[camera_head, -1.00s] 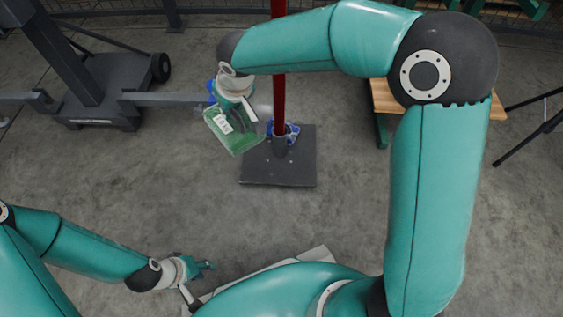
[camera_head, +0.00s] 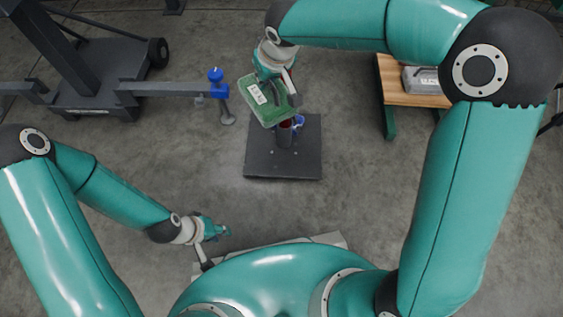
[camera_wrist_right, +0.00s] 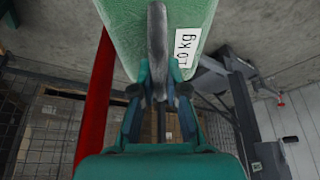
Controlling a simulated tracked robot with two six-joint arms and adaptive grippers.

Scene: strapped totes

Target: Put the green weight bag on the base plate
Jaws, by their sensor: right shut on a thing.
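The green weight bag (camera_head: 262,103) hangs from my right gripper (camera_head: 279,78), which is shut on its grey strap. In the right wrist view, the strap (camera_wrist_right: 157,35) sits between the gripper's fingers (camera_wrist_right: 158,88), with the bag (camera_wrist_right: 125,28) and its white label beyond. The dark square base plate (camera_head: 265,163) lies on the floor, with a tube socket in its middle. In the head view, the bag overlaps the plate's back-left part; its height is unclear. My left gripper (camera_head: 218,230) is low at front left, away from the bag; its fingers are too small to read.
A red pole (camera_wrist_right: 97,95) stands close beside the bag in the right wrist view. A grey wheeled stand (camera_head: 105,85) with a blue-knobbed arm (camera_head: 216,76) is at left. A wooden bench (camera_head: 400,92) carries a grey case. Floor left of the plate is clear.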

